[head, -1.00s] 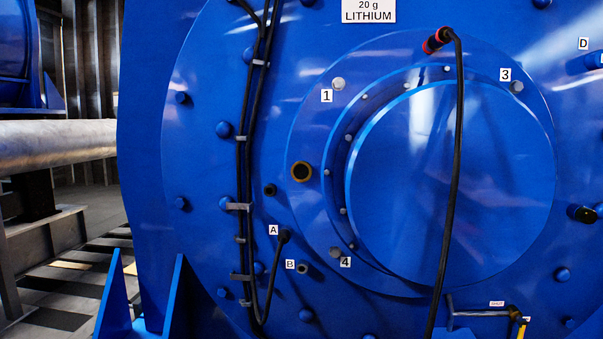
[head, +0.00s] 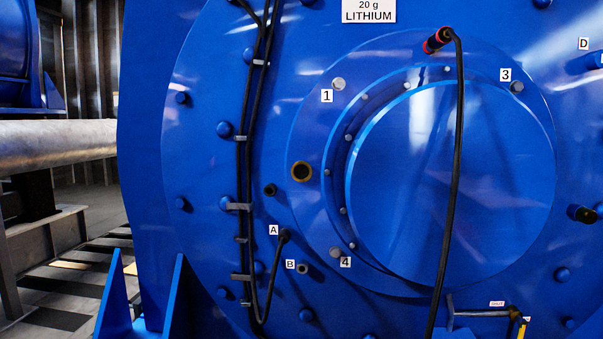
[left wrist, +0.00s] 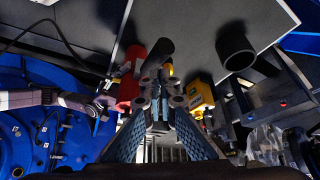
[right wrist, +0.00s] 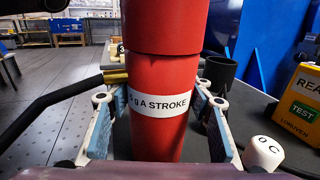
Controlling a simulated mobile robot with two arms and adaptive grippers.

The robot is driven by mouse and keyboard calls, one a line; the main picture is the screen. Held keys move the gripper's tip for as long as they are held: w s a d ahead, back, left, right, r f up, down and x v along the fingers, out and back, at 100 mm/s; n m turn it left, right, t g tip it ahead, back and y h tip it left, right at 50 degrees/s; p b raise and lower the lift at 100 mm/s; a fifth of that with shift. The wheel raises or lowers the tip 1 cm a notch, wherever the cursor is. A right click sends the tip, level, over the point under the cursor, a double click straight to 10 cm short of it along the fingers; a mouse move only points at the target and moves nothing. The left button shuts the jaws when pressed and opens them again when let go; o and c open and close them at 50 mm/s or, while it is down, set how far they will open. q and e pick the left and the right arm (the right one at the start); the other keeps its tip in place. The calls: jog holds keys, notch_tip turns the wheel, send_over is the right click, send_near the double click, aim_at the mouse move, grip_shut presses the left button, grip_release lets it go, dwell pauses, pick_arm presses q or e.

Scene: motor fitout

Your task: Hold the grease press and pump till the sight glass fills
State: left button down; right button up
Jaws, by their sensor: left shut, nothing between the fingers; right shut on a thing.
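The red grease press (right wrist: 158,110), labelled "A STROKE", stands between the fingers of my right gripper (right wrist: 159,100), which is shut on it. A black lever (right wrist: 45,105) reaches left from the press. In the left wrist view a red cylinder (left wrist: 129,92), apparently the press, shows behind my left gripper (left wrist: 160,88). That gripper is shut and empty, close to a black rounded piece (left wrist: 158,54). In the head view a brass-rimmed round port (head: 301,171), probably the sight glass, sits on the blue motor face (head: 210,90). A black hose (head: 458,130) ends in a red-banded coupling (head: 437,40) there.
A black cup (right wrist: 221,72), a yellow tester (right wrist: 301,108) and a white knob-like piece (right wrist: 264,152) stand right of the press. Cables run down the motor face's left side. A small yellow-handled valve (head: 520,330) is at lower right.

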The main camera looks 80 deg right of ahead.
pick_arm(q)
jog(key=shift+f, duration=0.1)
pick_arm(e)
jog(key=shift+f, duration=0.1)
pick_arm(q)
jog(key=shift+s+f, duration=0.1)
jog(key=shift+f, duration=2.25)
pick_arm(e)
jog(key=shift+s+a, duration=0.1)
pick_arm(q)
jog(key=shift+d+r, duration=0.1)
jog(key=shift+r, duration=2.35)
jog(key=shift+r, duration=2.55)
pick_arm(e)
jog(key=o, duration=1.6)
